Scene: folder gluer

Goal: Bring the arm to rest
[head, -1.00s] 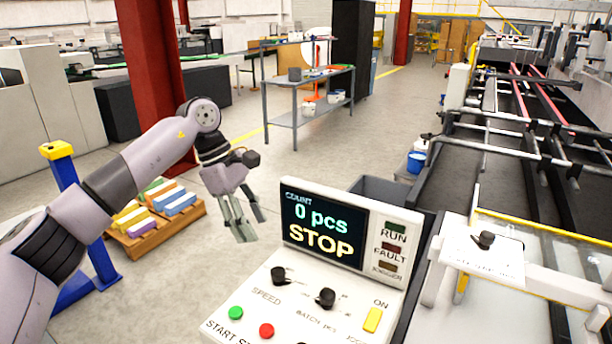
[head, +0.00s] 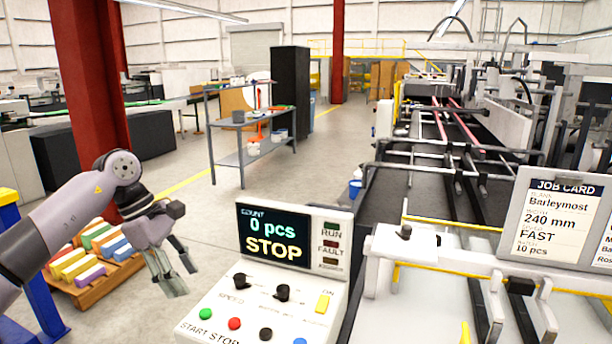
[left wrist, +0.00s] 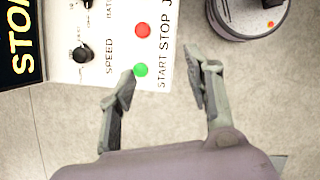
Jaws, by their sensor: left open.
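My left arm comes in from the left in the head view. Its gripper (head: 172,276) is open and empty, fingers pointing down, in the air left of the control panel (head: 215,304). The panel's screen (head: 272,238) reads 0 pcs and STOP. In the left wrist view the two fingers (left wrist: 160,85) are spread apart with nothing between them. The panel (left wrist: 105,40) lies beyond the fingertips there, with the green button (left wrist: 141,70) and red button (left wrist: 143,30) near the left finger. My right gripper does not show.
A pallet (head: 92,287) with coloured stacks stands behind my left arm. The folder gluer (head: 400,190) fills the right side, with a job card (head: 556,220) in front reading Barleymost, 240 mm, FAST. A grey shelf (head: 250,155) stands farther back, with open floor before it.

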